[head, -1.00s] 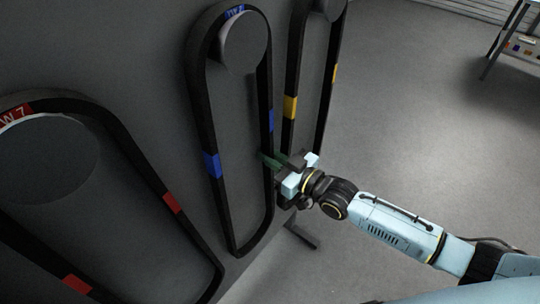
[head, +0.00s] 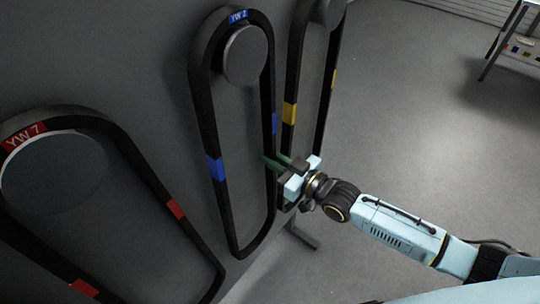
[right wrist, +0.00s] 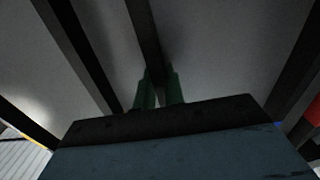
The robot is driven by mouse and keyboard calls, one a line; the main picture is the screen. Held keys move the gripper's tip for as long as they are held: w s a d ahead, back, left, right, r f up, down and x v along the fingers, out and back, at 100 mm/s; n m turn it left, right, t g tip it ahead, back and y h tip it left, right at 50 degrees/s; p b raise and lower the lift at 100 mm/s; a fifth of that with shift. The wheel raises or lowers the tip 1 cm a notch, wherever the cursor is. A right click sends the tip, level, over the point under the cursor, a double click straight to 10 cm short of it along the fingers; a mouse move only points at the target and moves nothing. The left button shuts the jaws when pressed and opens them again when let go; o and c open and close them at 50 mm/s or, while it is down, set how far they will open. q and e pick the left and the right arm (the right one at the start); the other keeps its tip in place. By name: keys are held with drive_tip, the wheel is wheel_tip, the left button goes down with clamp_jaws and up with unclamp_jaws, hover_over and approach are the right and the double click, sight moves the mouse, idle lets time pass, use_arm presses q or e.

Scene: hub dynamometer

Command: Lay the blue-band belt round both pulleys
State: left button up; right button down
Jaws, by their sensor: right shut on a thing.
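The blue-band belt (head: 216,169) is a long black loop with blue bands. It hangs upright on the dark panel, around a round grey disc (head: 245,55) near its top, under a blue tag reading YW 2. Its lower end hangs free below. My right gripper (head: 277,163), with green fingers, is at the loop's right strand, below the right blue band. In the right wrist view the two green fingers (right wrist: 159,88) are shut on a dark strand between them. My left gripper is not in view. I cannot make out a pair of pulleys.
A red-band belt (head: 176,208) hangs around a larger disc (head: 55,172) at left. A yellow-band belt (head: 290,113) hangs close behind my right gripper. Open floor (head: 420,110) lies to the right, with a table (head: 508,35) at the far right.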

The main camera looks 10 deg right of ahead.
drive_tip(key=p+v, duration=0.3)
drive_tip(key=v, duration=0.6)
drive_tip(key=shift+p, duration=0.35)
drive_tip(key=shift+s+d+r, duration=0.1)
